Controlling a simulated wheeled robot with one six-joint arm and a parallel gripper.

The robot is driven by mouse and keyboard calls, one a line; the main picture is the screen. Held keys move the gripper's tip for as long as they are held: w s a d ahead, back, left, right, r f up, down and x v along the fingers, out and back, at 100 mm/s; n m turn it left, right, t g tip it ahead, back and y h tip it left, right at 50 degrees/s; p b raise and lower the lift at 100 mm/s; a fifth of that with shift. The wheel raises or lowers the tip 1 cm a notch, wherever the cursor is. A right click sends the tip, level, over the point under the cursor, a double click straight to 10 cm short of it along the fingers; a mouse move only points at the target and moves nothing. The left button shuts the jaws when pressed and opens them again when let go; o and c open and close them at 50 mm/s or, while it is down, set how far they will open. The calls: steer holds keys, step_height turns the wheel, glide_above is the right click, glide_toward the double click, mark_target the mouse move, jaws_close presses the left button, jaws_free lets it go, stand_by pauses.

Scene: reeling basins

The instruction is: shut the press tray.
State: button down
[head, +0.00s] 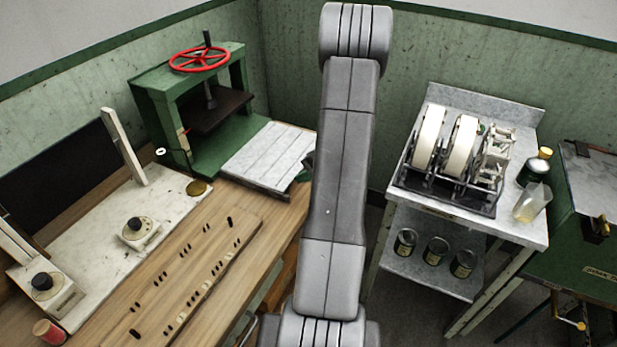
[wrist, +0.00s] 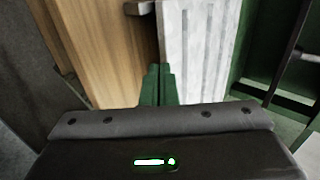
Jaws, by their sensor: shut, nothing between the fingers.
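The green press (head: 190,95) with a red handwheel (head: 200,60) stands at the back left. Its press tray (head: 268,155), a pale slatted panel, is slid out to the right from the press base. In the wrist view the tray (wrist: 196,45) lies just ahead and to the right of my gripper (wrist: 158,70). The green fingers are shut and empty, near the tray's end edge; I cannot tell if they touch it. In the head view my arm hides most of the gripper.
A pale slab with two dial units (head: 140,230) is at left. A metal cart (head: 465,210) with reels stands to the right, with cans on its lower shelf.

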steer(key=w+a+b, duration=0.2)
steer(key=w+a, duration=0.1)
steer(key=a, duration=0.5)
steer(key=w+a+b, duration=0.2)
steer(key=w+a, duration=0.1)
steer(key=a, duration=0.5)
steer(key=w+a+b, duration=0.2)
steer(key=w+a, duration=0.2)
steer(key=a, duration=0.4)
steer(key=shift+a+b, duration=0.2)
steer(key=shift+b, duration=0.1)
